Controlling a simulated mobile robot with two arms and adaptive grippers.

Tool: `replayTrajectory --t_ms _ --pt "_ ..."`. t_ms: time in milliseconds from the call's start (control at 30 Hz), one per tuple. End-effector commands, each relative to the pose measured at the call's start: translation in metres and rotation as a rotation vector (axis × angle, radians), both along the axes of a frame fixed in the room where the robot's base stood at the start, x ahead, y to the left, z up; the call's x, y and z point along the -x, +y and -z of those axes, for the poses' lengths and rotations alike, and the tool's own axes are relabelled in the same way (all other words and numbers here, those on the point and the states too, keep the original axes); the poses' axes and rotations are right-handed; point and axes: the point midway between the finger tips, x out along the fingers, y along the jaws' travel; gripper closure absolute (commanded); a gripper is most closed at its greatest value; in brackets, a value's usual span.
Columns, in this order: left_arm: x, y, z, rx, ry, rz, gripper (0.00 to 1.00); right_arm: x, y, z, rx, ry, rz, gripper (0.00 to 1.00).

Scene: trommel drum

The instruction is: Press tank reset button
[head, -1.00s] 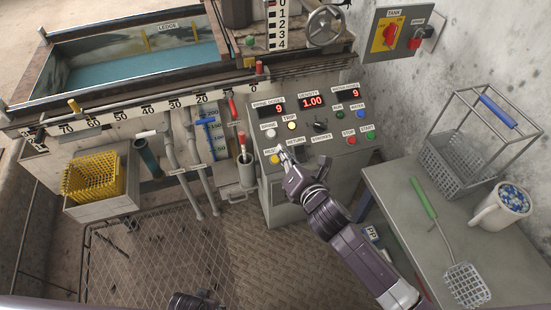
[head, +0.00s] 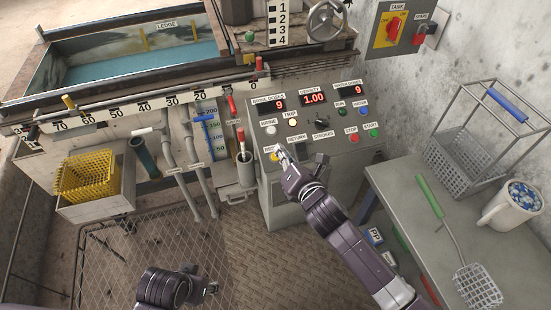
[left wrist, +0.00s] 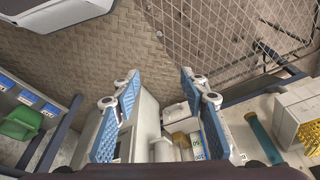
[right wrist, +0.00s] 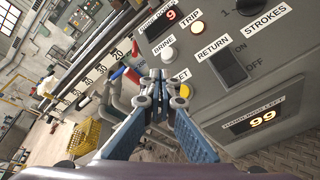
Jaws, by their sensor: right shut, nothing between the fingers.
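The yellow reset button (head: 275,156) sits at the lower left of the grey control panel (head: 300,172), under a RESET label partly covered by my gripper. My right gripper (head: 281,149) is shut and empty, its tips at the panel right by this button. In the right wrist view the yellow button (right wrist: 184,91) shows just right of the shut fingertips (right wrist: 162,82). I cannot tell whether they touch it. My left gripper (head: 212,288) is low over the floor, away from the panel; in the left wrist view its fingers (left wrist: 158,82) are wide apart with nothing between them.
Near the button are the white BRINE button (head: 270,130), a TRIP button (head: 293,122) and a dark RETURN switch (head: 304,148). A side table (head: 400,190) with a wire basket (head: 462,160) and mug (head: 513,203) stands right. A water tank (head: 130,58) lies behind.

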Motion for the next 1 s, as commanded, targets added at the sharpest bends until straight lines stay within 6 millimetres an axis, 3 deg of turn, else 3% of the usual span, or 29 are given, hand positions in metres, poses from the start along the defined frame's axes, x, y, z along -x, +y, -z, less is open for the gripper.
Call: replayTrajectory --t_ms 533,700,1000 --pt "0.015 0.004 -0.079 0.001 -0.045 -0.006 0.60 -0.010 0.003 0.021 -0.001 0.000 0.000 1.00" --pt "0.015 0.004 -0.064 0.001 -0.041 -0.006 0.60 -0.018 0.006 0.038 0.000 0.001 0.001 1.00" --pt "0.015 0.004 -0.060 0.001 -0.041 -0.006 0.60 -0.022 0.007 0.043 0.000 0.000 0.000 1.00"
